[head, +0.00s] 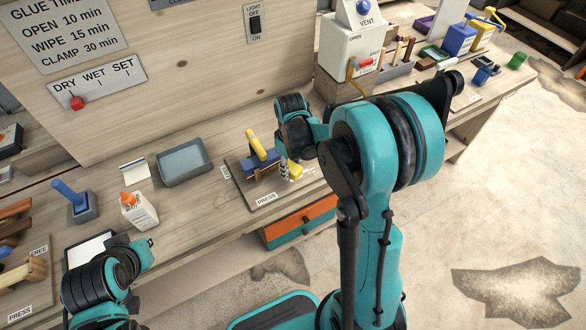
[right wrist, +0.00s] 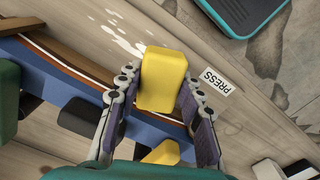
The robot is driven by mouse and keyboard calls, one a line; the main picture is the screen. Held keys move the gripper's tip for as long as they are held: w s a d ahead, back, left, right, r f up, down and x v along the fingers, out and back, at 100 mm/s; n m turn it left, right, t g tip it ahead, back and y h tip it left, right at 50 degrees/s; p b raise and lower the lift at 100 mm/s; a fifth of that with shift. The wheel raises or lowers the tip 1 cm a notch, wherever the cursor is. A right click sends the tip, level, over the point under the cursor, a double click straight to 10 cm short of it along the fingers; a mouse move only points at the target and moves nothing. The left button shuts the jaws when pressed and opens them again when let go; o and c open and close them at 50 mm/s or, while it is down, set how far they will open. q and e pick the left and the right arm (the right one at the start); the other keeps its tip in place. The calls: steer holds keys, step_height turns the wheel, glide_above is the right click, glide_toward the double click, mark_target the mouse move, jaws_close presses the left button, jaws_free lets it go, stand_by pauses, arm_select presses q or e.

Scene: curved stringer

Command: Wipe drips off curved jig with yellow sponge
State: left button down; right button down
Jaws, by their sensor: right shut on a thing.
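The yellow sponge (right wrist: 163,80) is between the two fingers of my right gripper (right wrist: 161,98) in the right wrist view. In the head view the sponge (head: 296,172) shows beside the curved jig (head: 262,173), just below my right gripper (head: 288,168). The jig has a blue body with a curved brown wooden strip, and it passes behind the sponge in the wrist view (right wrist: 62,72). White drips (right wrist: 125,42) lie on the pale wood surface beside the jig. I cannot tell whether the sponge touches it. My left gripper (head: 146,243) is at the lower left, its jaws unclear.
Yellow clamp parts (head: 257,144) stand on the jig. A PRESS label (head: 266,199) marks the board's front edge. A grey tray (head: 185,163), white glue bottle (head: 138,210) and blue-handled tool (head: 73,200) stand to the left. Bins (head: 459,39) stand at the far right.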

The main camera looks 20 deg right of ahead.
mark_target(291, 166)
steer(key=shift+a+r+p, duration=0.1)
steer(key=shift+r+p, duration=0.2)
steer(key=shift+r, duration=0.35)
steer(key=shift+r+p, duration=0.85)
steer(key=shift+r, duration=0.35)
